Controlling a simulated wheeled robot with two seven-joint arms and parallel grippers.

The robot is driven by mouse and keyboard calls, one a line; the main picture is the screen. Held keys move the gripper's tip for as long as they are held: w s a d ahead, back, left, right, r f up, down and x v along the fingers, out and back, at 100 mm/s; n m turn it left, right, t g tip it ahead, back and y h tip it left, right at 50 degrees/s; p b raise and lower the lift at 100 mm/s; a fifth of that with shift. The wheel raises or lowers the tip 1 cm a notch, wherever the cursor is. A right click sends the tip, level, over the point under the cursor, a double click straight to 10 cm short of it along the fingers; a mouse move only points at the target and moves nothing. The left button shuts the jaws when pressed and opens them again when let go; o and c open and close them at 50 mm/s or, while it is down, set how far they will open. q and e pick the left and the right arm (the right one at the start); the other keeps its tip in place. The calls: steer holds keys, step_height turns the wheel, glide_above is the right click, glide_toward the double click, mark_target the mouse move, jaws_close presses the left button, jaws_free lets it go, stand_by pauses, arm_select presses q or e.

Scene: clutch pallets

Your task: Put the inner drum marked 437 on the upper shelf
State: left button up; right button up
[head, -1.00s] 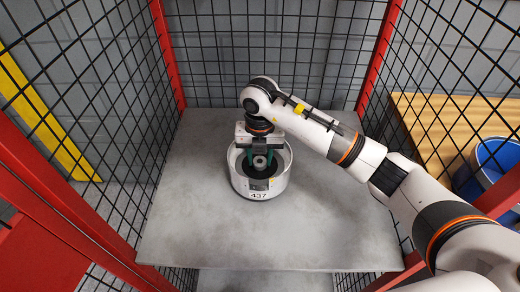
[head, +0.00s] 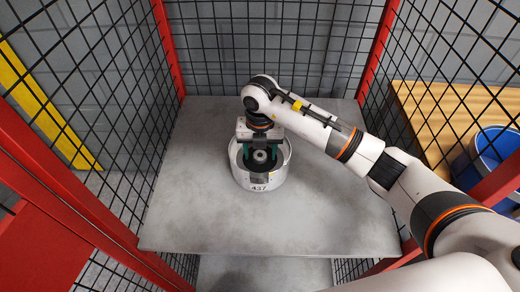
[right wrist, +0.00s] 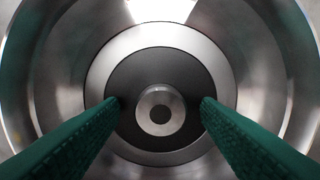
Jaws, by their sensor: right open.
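The inner drum marked 437 (head: 259,187) stands upright on the grey upper shelf (head: 205,225), a little left of its middle. It is a metal drum, open at the top, with a central hub (right wrist: 160,112) that fills the middle of the right wrist view. My right gripper (head: 261,156) points down into the drum from above. Its green fingers are open, one on each side of the hub, with gaps between them and the hub. My left gripper is not in view.
Black mesh walls (head: 275,50) and red posts (head: 372,60) enclose the shelf at the back and sides. A wooden surface (head: 450,125) and a blue bin (head: 495,150) are outside at the right. The shelf's front and right are clear.

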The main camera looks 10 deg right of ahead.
mark_target(260, 156)
steer(key=shift+r, duration=0.35)
step_height(260, 156, up, 12)
steer(key=b, duration=0.1)
steer(key=shift+f, duration=0.25)
steer(key=shift+s+f, duration=0.1)
